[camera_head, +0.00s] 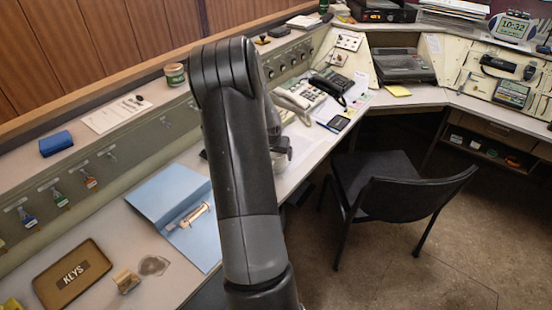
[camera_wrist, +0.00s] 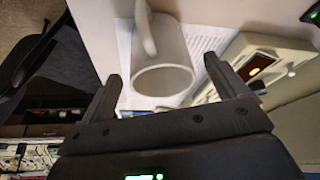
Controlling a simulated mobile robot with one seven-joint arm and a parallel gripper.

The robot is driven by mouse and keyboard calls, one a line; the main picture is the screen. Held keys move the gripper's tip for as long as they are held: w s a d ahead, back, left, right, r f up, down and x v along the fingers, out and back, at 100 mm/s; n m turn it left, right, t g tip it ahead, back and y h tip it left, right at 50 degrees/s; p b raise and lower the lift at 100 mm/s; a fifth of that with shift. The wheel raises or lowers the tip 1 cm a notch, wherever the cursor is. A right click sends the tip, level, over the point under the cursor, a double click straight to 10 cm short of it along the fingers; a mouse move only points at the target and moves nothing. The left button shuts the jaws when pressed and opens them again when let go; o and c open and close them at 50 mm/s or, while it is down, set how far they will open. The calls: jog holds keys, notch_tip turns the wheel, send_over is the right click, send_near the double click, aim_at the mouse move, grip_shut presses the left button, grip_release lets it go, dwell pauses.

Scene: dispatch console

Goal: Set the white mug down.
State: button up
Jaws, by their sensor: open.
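The white mug (camera_wrist: 172,48) shows in the wrist view, with its round rim turned toward my gripper and its handle at the upper left. It is over the pale desk top and a printed sheet; I cannot tell how firmly it rests there. My gripper (camera_wrist: 160,68) is open, with one finger on each side of the mug's rim and visible gaps between. In the head view my gripper (camera_head: 284,146) is over the desk's front edge, partly behind my arm. A pale bit of the mug (camera_head: 280,163) shows just below it; the rest is hidden.
A beige telephone (camera_head: 292,100) and a dark handset (camera_head: 330,84) stand beyond my gripper. A black chair (camera_head: 395,190) is to the right. A blue folder (camera_head: 160,195) and a KEYS tray (camera_head: 72,274) lie on the near desk. Open floor is at the lower right.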

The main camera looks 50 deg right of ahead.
jog(key=v, duration=0.7)
jog(key=w+a+r+n+t+y, duration=0.1)
jog(key=a+r+n, duration=0.1)
jog(key=a+r, duration=0.45)
jog(key=w+a+r+n+t+y, duration=0.1)
jog(key=a+r+n, duration=0.15)
jog(key=a, duration=0.75)
jog(key=w+a+r+n+t+y, duration=0.1)
jog(key=a+r, duration=0.5)
jog(key=a, duration=0.2)
jog(key=s+a+r+n, duration=0.3)
jog(key=s+a, duration=0.4)
jog(key=a, duration=0.4)
jog(key=s+a+r+n+y, duration=0.1)
jog(key=s+a+r+n, duration=0.2)
jog(key=s+a+n, duration=0.2)
jog(key=s+a, duration=0.3)
jog(key=a, duration=0.3)
jog(key=shift+s+a+t, duration=0.15)
jog(key=shift+t, duration=0.25)
